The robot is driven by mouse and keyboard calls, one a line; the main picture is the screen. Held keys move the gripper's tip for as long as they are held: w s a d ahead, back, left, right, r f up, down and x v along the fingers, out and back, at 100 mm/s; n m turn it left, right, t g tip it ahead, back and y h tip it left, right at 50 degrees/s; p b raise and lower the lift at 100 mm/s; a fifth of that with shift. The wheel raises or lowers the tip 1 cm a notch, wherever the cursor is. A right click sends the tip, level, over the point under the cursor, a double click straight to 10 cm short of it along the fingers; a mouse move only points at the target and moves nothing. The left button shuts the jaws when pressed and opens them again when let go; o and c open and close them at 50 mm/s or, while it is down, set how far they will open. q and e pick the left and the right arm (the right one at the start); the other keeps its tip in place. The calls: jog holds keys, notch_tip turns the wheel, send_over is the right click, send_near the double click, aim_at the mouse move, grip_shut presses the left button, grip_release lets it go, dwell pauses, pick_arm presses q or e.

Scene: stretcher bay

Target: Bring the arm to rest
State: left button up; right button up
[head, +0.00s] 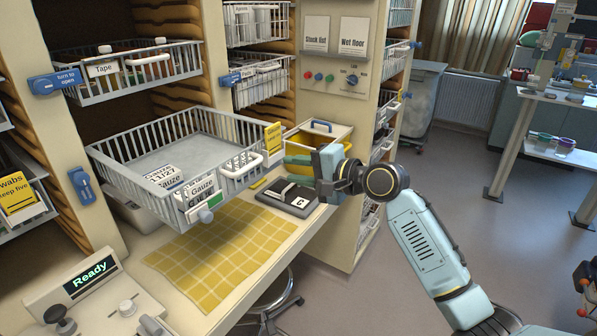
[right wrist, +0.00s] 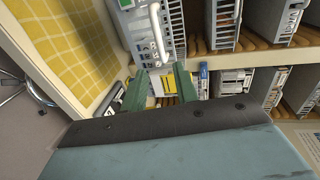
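My right arm (head: 421,240) comes in from the lower right of the head view and is bent at a dark round joint. Its right gripper (head: 293,169) points left, over the counter beside the pulled-out wire basket, with nothing seen in it. In the right wrist view its two green fingers (right wrist: 161,88) stand apart, with yellow and white things showing beyond the gap. The gripper hides part of the yellow bin from the head view. My left gripper shows in neither view.
The pulled-out wire basket (head: 136,150) holding Gauze packs (head: 188,188) juts over the counter. A yellow bin (head: 318,158) and a dark flat tablet-like item (head: 287,197) lie close to the gripper. A yellow checked mat (head: 225,250) lies in front. Open floor (head: 480,200) is to the right.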

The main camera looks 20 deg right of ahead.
jog(key=shift+s, duration=0.1)
dwell(0.4)
jog(key=s+d+f+g+h+b, duration=0.1)
jog(key=d+f+g+h+b, duration=0.2)
jog(key=f, duration=2.4)
jog(key=s+d+f+n+g+h+b, duration=0.1)
jog(key=s+d+f+n+h+b, duration=0.1)
jog(key=s+f, duration=0.65)
jog(key=s+d+f+n+g+h+b, duration=0.1)
jog(key=s+f+h, duration=0.15)
jog(key=f, duration=1.15)
jog(key=s+f+n+g+b, duration=0.3)
jog(key=s+f+n+g, duration=0.15)
jog(key=s+f, duration=1.4)
jog(key=s+a+f+n+g+b, duration=0.1)
jog(key=s+f+n, duration=0.2)
jog(key=s, duration=0.9)
jog(key=s+a+f+n+g+h+b, duration=0.1)
jog(key=s+f+n, duration=0.2)
jog(key=s, duration=0.9)
jog(key=shift+s+a+f, duration=0.15)
jog(key=shift+a+f, duration=0.15)
jog(key=shift+f, duration=0.4)
